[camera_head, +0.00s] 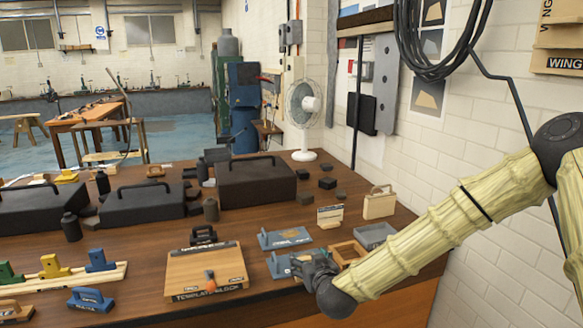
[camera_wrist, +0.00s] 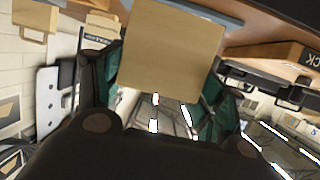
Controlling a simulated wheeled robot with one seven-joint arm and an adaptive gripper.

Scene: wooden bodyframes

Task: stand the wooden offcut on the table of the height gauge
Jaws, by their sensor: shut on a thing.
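The wooden offcut (camera_wrist: 170,50) is a plain, pale square-faced block in the wrist view. My gripper (camera_wrist: 158,82) is shut on it, with a dark finger on each side. In the head view my gripper (camera_head: 312,268) is low over the right part of the bench, and I cannot make out the offcut there. Two blue-grey plates lie by it: one behind (camera_head: 285,238) and one partly hidden by the gripper (camera_head: 279,266). I cannot tell for sure which belongs to the height gauge. Whether the offcut touches anything below is not clear.
A wooden template block (camera_head: 206,272) lies left of my gripper. An open wooden frame (camera_head: 347,252) and a grey tray (camera_head: 375,235) are close on the right. A small labelled stand (camera_head: 330,216) and a pale wooden holder (camera_head: 379,203) are behind. Black cases (camera_head: 256,182) fill the back.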

